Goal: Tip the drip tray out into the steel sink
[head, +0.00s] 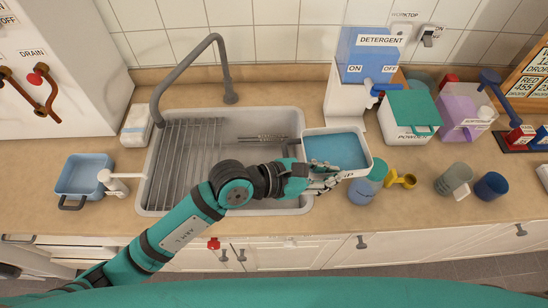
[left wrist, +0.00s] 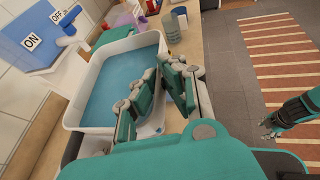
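The drip tray (head: 337,134) is a white rectangular tub holding blue liquid, with a partly covered label on its front. It is right of the steel sink (head: 230,205), its left side overlapping the sink's right rim in the head view. It looks about level; whether it rests on the worktop I cannot tell. My left gripper (head: 326,180) is at its near wall. In the left wrist view the fingers (left wrist: 162,72) close in on the rim of the tray (left wrist: 82,75), one on each side. My right gripper (left wrist: 272,128) hangs over the floor, its fingers too small to read.
A detergent dispenser (head: 367,60) stands behind the tray. The tap (head: 187,64) arches over the sink's left side, above a wire rack (head: 183,165). A blue tub (head: 84,174) stands further left.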

